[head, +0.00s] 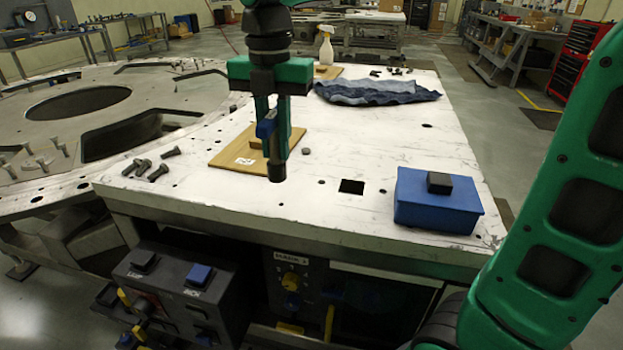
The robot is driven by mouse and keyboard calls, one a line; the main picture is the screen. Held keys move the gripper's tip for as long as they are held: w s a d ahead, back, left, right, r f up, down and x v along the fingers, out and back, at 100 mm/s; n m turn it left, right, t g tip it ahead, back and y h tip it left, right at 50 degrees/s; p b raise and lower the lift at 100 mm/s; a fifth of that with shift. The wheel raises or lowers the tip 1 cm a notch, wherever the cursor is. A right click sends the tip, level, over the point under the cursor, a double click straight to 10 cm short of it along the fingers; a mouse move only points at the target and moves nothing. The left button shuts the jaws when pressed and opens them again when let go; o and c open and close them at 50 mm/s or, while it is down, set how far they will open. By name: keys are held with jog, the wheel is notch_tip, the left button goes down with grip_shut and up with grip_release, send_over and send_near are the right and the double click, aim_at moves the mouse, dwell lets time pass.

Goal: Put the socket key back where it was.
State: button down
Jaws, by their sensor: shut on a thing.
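My gripper (274,145) points down over the white-topped table, left of its middle. It is shut on the socket key (277,171), whose dark cylindrical lower end shows below the fingers. A blue part (266,128) shows at the fingers; I cannot tell whether it belongs to the key. The key looks upright, in front of a wooden board (226,156) with a small white label. I cannot tell whether its lower end touches the table top. The fingers hide much of the key and part of the board.
Several loose bolts (158,172) lie left of the board. A blue box (438,203) with a black knob stands at right, beside a square hole (352,187). A blue cloth (375,92) and spray bottle (326,46) are behind. The large round plate (38,128) adjoins at left.

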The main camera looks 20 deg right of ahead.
jog(key=shift+w+d+f, duration=0.3)
jog(key=shift+d+f, duration=1.2)
jog(key=shift+f, duration=0.15)
jog(key=shift+w+d+f, duration=0.25)
jog(key=shift+d+f, duration=1.25)
jog(key=shift+f, duration=0.1)
jog(key=shift+w+d+f, duration=0.3)
jog(key=shift+d+f, duration=1.2)
jog(key=shift+f, duration=0.15)
jog(key=c, duration=1.6)
grip_release()
jog(key=shift+f, duration=0.1)
jog(key=shift+c, duration=0.2)
notch_tip(320, 180, up, 12)
